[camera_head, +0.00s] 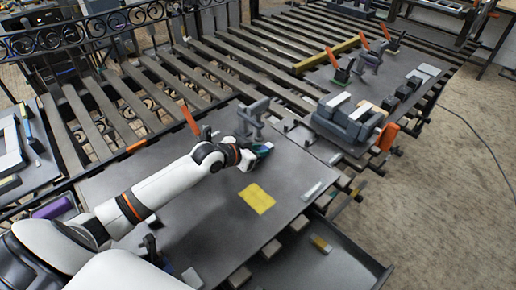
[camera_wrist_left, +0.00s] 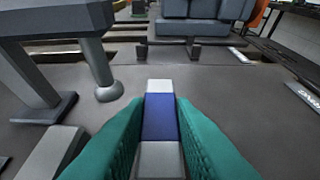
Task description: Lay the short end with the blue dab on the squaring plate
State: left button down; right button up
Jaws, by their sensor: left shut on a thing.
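My left gripper (camera_head: 262,150) is over the far part of a broad dark grey plate (camera_head: 210,225), which looks like the squaring plate. In the left wrist view, its teal fingers (camera_wrist_left: 160,140) are shut on the sides of the short end with the blue dab (camera_wrist_left: 160,118), a pale grey bar with a blue band. The bar points away from the gripper. I cannot tell whether it touches the plate. A yellow patch (camera_head: 257,198) marks the plate nearer to me. My right gripper is not in view.
A grey clamp-like post (camera_head: 252,118) stands just beyond my left gripper. A grey block fixture (camera_head: 346,122) is to the right. A pale bar (camera_head: 312,191) lies near the plate's right edge. A tray (camera_head: 345,262) with a yellow-marked piece (camera_head: 320,243) is at front right.

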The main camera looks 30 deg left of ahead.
pick_arm(q)
jog(key=shift+a, duration=0.15)
jog(key=shift+f, duration=0.35)
dwell(0.4)
jog(key=c, duration=1.2)
grip_release()
jog(key=shift+o, duration=0.3)
jog(key=shift+s, duration=0.1)
jog(key=shift+f, duration=0.1)
jog(key=v, duration=1)
jog(key=shift+b, duration=0.3)
jog(key=shift+v, duration=1)
